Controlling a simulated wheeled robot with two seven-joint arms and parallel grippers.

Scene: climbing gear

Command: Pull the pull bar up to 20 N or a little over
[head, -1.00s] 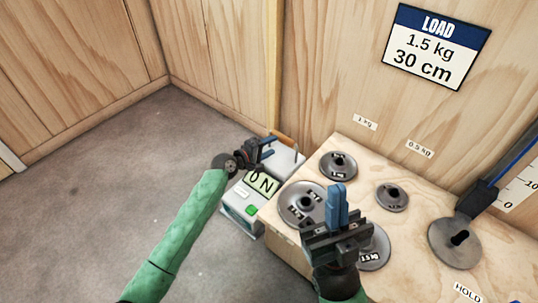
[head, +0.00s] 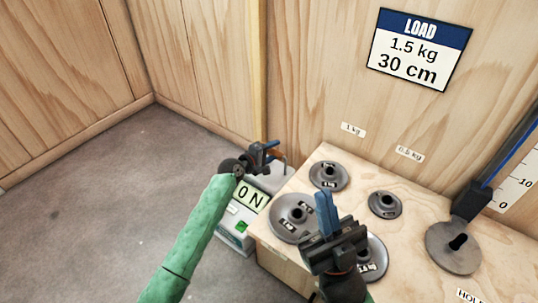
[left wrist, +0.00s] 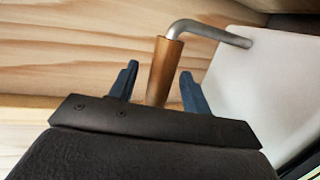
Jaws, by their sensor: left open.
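The pull bar is a bent metal rod with a copper-brown grip (left wrist: 166,68), fixed to a pale box (left wrist: 268,72) in the left wrist view. The box's display (head: 251,194) reads 0 N in the head view. My left gripper (head: 262,152) is over the box and hides most of the bar there. In the left wrist view it is open (left wrist: 160,80), with one blue finger on each side of the grip and visible gaps. My right gripper (head: 327,212) has its blue fingers together, above the wooden bench, apart from the bar.
Several grey weight discs (head: 328,175) lie on the wooden bench (head: 365,172) right of the box. A grey disc (head: 453,247) hangs or rests by a scale (head: 517,185) at the right. A load sign (head: 418,49) reads 1.5 kg, 30 cm. Grey floor (head: 90,220) is clear at left.

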